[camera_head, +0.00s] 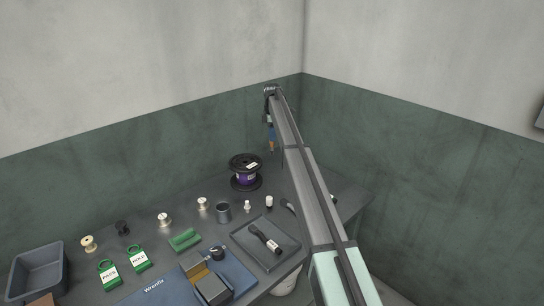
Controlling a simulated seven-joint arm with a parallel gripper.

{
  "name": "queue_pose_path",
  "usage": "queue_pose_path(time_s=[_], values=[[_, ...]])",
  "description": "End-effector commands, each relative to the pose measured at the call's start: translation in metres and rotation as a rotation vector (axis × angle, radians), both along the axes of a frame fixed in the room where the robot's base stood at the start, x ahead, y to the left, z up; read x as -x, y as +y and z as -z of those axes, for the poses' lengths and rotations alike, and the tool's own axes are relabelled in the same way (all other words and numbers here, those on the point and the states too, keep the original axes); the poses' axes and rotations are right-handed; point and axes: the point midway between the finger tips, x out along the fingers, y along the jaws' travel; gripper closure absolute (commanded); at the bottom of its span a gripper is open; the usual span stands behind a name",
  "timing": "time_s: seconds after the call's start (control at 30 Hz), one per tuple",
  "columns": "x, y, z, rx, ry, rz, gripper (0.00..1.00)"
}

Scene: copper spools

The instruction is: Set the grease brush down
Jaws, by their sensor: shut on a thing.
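My gripper (269,121) is high above the back of the bench, near the wall corner, at the far end of my arm. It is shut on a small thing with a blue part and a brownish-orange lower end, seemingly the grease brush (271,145). The brush hangs downward, clear of the bench top, and appears above and to the right of the purple spool. It is small here and partly hidden by my gripper, so its bristles cannot be made out.
The purple-wound black spool (245,175) stands at the back. Small spools (164,220), a grey cup (223,212), small white-topped bottles (269,202), green tags (138,258), a blue mat (153,290) and a grey bin (37,272) crowd the bench. My arm covers its right part.

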Motion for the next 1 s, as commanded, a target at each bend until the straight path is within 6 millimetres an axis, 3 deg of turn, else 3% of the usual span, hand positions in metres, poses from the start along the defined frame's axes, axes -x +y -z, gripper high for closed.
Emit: queue_pose_path(time_s=[0.2, 0.6, 1.0], values=[[0.001, 0.000, 0.035, 0.000, 0.001, 0.001, 1.00], [0.001, 0.000, 0.073, 0.000, 0.001, 0.002, 1.00], [0.000, 0.000, 0.081, 0.000, -0.001, 0.002, 1.00]])
